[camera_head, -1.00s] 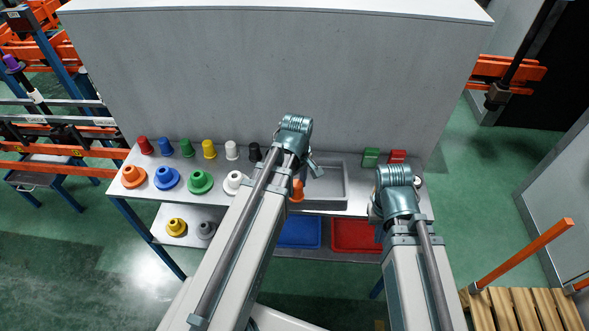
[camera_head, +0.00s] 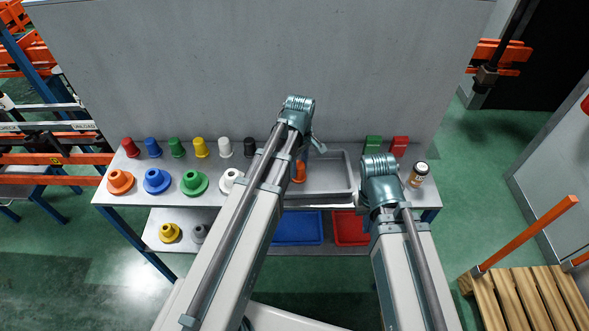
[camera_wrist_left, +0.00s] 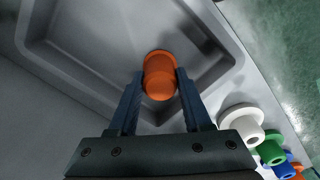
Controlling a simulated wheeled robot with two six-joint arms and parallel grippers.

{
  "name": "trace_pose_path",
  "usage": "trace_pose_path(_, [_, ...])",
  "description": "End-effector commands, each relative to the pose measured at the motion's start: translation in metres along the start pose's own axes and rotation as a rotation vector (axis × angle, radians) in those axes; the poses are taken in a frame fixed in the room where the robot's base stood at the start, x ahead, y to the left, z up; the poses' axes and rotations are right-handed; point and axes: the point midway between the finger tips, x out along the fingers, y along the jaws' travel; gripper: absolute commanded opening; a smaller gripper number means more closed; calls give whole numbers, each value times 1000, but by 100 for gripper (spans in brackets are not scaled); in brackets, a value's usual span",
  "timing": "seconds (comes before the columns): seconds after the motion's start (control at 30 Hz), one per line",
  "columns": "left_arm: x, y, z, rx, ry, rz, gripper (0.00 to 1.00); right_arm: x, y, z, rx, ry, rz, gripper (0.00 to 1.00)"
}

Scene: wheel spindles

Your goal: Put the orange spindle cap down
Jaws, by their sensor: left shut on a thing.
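The orange spindle cap (camera_wrist_left: 160,77) is between the two dark fingers of my left gripper (camera_wrist_left: 158,84) in the left wrist view. The gripper is shut on it. The cap is over the grey tray (camera_wrist_left: 80,82); whether it touches the tray floor I cannot tell. In the head view the orange cap (camera_head: 299,172) shows beside my left wrist, at the left part of the tray (camera_head: 345,161). My right wrist (camera_head: 380,178) is over the right part of the table; its fingers are hidden beneath it.
A row of coloured caps (camera_head: 176,147) and wide flanged pieces (camera_head: 157,181) stands left on the table. Green (camera_head: 372,143) and red (camera_head: 399,144) blocks and a bottle (camera_head: 418,175) are at the right. Blue (camera_head: 298,228) and red (camera_head: 348,227) bins are on the lower shelf.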

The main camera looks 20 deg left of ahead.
Motion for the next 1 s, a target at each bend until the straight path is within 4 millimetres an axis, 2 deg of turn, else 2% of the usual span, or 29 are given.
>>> trace_pose_path(0.37, [4, 0, 0, -1, 0, 0, 0, 4, 0, 0, 0, 0, 0, 0])
trace_pose_path(0.4, [2, 0, 0, -1, 0, 0, 54, 2, 0, 0, 0, 0, 0, 0])
trace_pose_path(0.53, [2, 0, 0, -1, 0, 0, 78, 2, 0, 0, 0, 0, 0, 0])
trace_pose_path(1.0, [-3, 0, 0, -1, 0, 0, 79, -3, 0, 0, 0, 0, 0, 0])
